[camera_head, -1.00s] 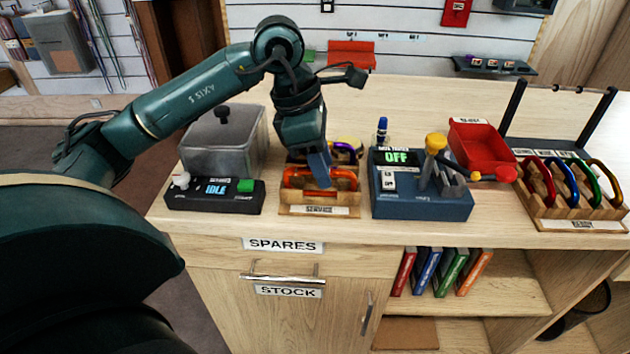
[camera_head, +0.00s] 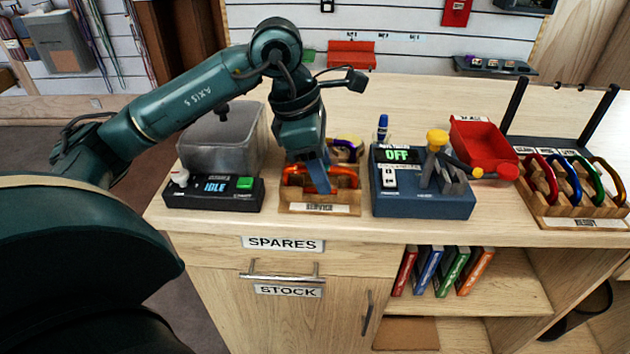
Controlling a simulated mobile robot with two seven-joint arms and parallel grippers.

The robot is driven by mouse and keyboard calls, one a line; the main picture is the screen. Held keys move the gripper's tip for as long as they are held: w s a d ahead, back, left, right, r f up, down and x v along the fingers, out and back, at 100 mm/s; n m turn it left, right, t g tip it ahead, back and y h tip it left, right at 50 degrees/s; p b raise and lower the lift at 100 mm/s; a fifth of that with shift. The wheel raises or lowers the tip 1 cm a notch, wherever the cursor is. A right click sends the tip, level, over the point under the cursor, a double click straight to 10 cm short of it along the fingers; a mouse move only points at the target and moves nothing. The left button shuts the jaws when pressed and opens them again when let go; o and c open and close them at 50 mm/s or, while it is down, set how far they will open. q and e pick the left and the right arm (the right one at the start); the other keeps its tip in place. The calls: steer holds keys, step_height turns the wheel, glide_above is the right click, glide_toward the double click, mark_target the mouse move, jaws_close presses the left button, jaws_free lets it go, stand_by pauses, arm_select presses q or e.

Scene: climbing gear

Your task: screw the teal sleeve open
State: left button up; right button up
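My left gripper (camera_head: 320,178) points down at the wooden service rack (camera_head: 319,209) on the counter. Its blue-grey fingers are in front of an orange carabiner (camera_head: 344,178) in the rack and cover part of it. I cannot tell whether they touch or grip it. A purple carabiner (camera_head: 349,147) shows partly behind the orange one. I cannot make out a teal sleeve in this view; the fingers may hide it. My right gripper is not in view.
Left of the rack are a grey bin (camera_head: 222,150) and a black box reading IDLE (camera_head: 226,200). Right of it is a blue tester reading OFF (camera_head: 422,205), with a red tray (camera_head: 482,145) behind. A carabiner rack (camera_head: 580,208) stands far right.

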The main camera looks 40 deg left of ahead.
arm_select(q)
steer(key=shift+f+b, duration=0.85)
steer(key=shift+f, duration=0.3)
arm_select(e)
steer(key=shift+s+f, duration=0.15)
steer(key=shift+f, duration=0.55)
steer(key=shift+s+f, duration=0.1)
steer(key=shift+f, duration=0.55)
arm_select(q)
steer(key=shift+w, duration=0.1)
steer(key=shift+w+a, duration=0.4)
steer(key=shift+w, duration=0.15)
steer(key=shift+r, duration=0.2)
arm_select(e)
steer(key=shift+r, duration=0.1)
arm_select(q)
steer(key=shift+d+p+v, duration=0.2)
steer(key=shift+p+v, duration=0.85)
steer(key=shift+v, duration=0.3)
steer(key=shift+w, duration=0.1)
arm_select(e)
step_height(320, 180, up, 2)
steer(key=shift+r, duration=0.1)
arm_select(q)
steer(key=shift+d, duration=0.1)
